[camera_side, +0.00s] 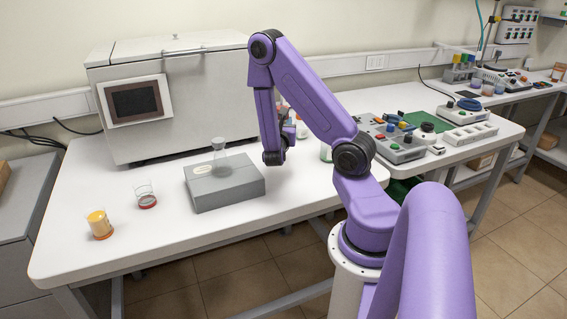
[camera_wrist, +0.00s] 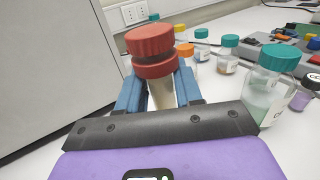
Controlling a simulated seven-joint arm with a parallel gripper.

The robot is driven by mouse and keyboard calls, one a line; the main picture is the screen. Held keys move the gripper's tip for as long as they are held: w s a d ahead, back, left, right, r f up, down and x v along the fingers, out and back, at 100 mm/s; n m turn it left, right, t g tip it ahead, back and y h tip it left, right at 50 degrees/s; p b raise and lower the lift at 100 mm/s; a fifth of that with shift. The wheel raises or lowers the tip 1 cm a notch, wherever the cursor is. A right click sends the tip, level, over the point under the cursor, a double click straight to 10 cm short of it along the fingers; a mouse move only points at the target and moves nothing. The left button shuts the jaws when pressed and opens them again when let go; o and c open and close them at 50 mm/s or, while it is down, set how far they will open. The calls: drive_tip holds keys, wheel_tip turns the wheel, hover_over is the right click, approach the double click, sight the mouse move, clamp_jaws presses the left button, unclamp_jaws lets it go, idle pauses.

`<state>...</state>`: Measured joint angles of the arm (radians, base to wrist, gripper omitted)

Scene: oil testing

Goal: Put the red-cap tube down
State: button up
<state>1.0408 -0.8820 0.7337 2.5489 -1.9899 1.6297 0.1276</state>
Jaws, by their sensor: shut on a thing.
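The red-cap tube (camera_wrist: 151,50) is in the wrist view, upright, with a ribbed red cap over a pale body. My gripper (camera_wrist: 160,92) is shut on it, with a blue finger on each side of the body below the cap. The tube's lower end is hidden behind the dark gripper plate, so I cannot tell whether it touches the table. In the side view my gripper (camera_side: 273,157) is low over the white table (camera_side: 290,190), right of the grey box, and the tube cannot be made out there.
A grey box with a flask (camera_side: 221,158) on it stands left of my gripper. A beaker (camera_side: 146,197) and a yellow-orange jar (camera_side: 99,224) stand further left. A large grey machine (camera_side: 180,90) is behind. A teal-capped bottle (camera_wrist: 272,82) stands close on the right, with more bottles behind.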

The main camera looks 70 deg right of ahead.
drive_tip(key=shift+s+d+f, duration=0.1)
drive_tip(key=shift+d+f, duration=0.15)
drive_tip(key=shift+f, duration=3.9)
drive_tip(key=shift+f, duration=0.1)
drive_tip(key=o, duration=1.1)
drive_tip(key=shift+c, duration=0.2)
